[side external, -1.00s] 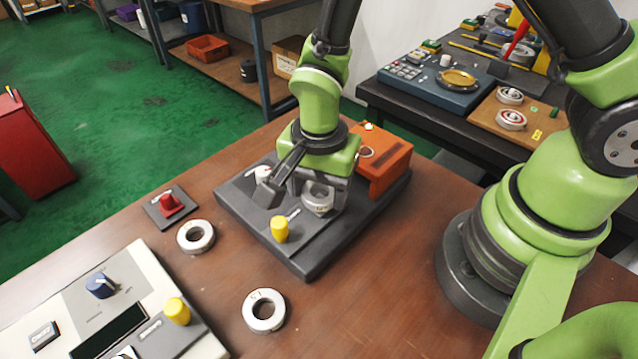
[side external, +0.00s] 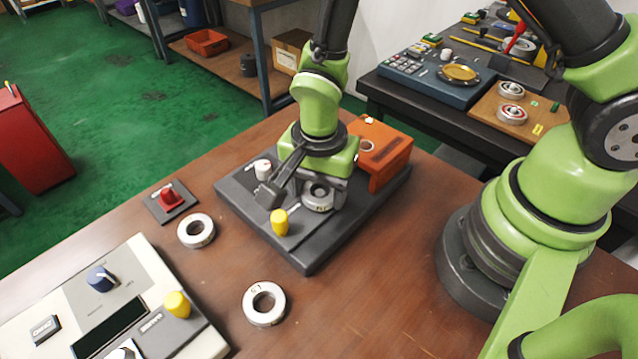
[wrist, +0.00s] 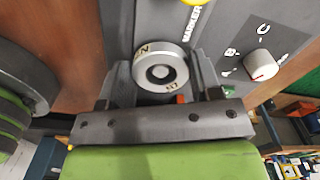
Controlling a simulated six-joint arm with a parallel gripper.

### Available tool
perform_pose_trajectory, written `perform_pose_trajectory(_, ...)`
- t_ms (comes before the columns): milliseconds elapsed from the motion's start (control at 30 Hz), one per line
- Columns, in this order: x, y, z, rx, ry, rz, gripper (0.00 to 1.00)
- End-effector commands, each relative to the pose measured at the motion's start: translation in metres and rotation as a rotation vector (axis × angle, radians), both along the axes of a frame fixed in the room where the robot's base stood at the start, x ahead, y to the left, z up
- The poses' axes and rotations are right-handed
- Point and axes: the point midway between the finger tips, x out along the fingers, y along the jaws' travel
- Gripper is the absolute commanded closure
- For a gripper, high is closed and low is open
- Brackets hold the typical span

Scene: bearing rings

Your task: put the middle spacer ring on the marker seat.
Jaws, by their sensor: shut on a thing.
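A grey metal spacer ring (side external: 318,198) with dark markings is between the fingers of my gripper (side external: 319,190). It also shows in the wrist view (wrist: 148,54), where my gripper (wrist: 161,75) is shut on its sides. A round grey post shows inside the ring's hole, so the ring looks to be around it. The word MARKER is printed on the dark fixture (side external: 308,255) beside the ring. Whether the ring rests fully down cannot be told. The seat under it is hidden.
Two other grey rings lie on the wooden table, one at left (side external: 196,230) and one nearer (side external: 264,303). A yellow knob (side external: 279,222) and a white knob (side external: 263,168) stand on the fixture near my gripper. An orange block (side external: 382,155) stands behind it.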

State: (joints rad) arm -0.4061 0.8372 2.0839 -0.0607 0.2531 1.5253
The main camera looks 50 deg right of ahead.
Motion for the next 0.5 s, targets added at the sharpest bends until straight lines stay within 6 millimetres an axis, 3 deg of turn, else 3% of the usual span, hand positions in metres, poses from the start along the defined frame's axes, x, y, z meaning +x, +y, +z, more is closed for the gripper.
perform_pose_trajectory(267,-0.0001,0.0,-0.0006,0.0,0.0,0.0,0.71)
perform_pose_trajectory(300,-0.0001,0.0,-0.0006,0.0,0.0,0.0,0.32)
perform_pose_trajectory(400,-0.0001,0.0,-0.0006,0.0,0.0,0.0,0.12)
perform_pose_trajectory(500,-0.0001,0.0,-0.0006,0.0,0.0,0.0,0.12)
